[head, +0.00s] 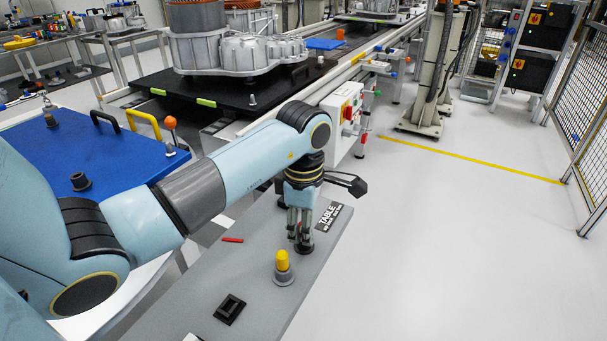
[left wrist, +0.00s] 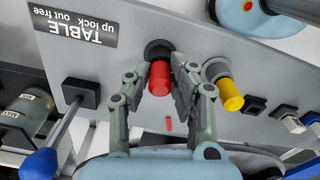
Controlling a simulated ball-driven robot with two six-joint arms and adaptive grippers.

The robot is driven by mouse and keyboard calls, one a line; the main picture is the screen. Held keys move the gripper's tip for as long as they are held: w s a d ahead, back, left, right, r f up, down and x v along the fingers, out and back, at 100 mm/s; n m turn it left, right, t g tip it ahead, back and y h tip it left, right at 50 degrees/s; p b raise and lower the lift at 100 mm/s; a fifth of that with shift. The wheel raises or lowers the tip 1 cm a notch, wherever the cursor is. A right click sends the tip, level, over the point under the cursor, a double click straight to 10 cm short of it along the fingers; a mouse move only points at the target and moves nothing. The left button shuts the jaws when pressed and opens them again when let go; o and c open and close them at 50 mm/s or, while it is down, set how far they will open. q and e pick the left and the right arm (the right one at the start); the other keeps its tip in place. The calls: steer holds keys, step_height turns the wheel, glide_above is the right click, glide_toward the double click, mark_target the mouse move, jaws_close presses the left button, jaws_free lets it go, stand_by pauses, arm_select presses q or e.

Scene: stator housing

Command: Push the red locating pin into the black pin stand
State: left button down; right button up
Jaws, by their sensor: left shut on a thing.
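The red locating pin (left wrist: 160,78) is upright between the fingers of my left gripper (left wrist: 159,88) in the left wrist view. The gripper is shut on it. The round black pin stand (left wrist: 158,48) sits on the grey table at the pin's lower end, in line with it. I cannot tell how deep the pin is in the stand. In the head view my left gripper (head: 300,234) points down over the black stand (head: 304,248), and its fingers hide the pin. My right gripper is not in view.
A yellow pin in a grey stand (head: 283,270) is close by; it also shows in the left wrist view (left wrist: 230,92). A flat red piece (head: 232,239) and a black square holder (head: 230,309) are on the grey table (head: 190,290).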

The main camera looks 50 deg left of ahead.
arm_select(q)
steer(key=c, duration=0.8)
jaws_free()
steer(key=shift+c, duration=0.2)
steer(key=shift+r, duration=0.15)
steer(key=shift+r+p, duration=1.8)
steer(key=shift+r, duration=0.3)
step_height(320, 180, up, 8)
steer(key=shift+f, duration=0.25)
